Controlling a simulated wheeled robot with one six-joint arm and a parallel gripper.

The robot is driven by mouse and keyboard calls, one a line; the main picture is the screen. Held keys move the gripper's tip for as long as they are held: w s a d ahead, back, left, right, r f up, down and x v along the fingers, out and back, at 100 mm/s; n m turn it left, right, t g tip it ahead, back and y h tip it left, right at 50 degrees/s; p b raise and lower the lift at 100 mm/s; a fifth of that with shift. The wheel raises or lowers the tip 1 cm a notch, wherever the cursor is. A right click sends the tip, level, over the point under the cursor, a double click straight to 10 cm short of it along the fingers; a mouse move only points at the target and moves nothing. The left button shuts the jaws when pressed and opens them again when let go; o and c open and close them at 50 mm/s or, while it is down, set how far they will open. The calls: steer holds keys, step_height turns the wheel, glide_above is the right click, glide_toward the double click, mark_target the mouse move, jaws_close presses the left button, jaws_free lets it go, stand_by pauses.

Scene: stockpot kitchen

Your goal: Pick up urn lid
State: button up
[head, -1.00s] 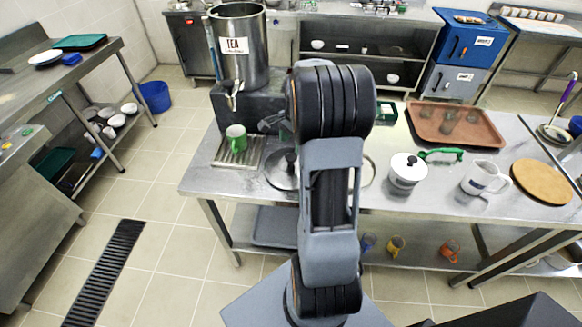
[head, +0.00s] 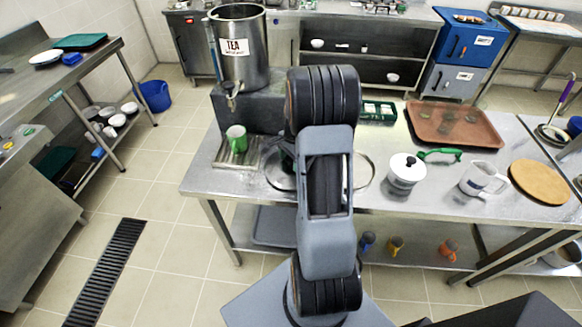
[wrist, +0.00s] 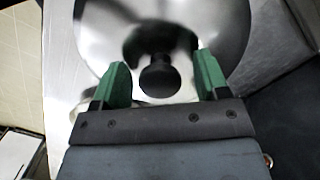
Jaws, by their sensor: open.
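The urn lid is a round shiny steel disc with a black knob. In the head view the lid (head: 278,180) lies on the steel table, partly hidden by my arm. In the wrist view the lid (wrist: 100,30) fills the upper middle, and its knob (wrist: 158,78) shows between the green fingers of my gripper (wrist: 162,72). The gripper is open, one finger on each side of the knob; I cannot tell whether they touch it. The steel tea urn (head: 240,60) stands open-topped on a dark block.
A green mug (head: 237,138) stands on a drip tray (head: 223,158) left of the lid.

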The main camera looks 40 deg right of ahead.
steer(key=c, duration=1.1)
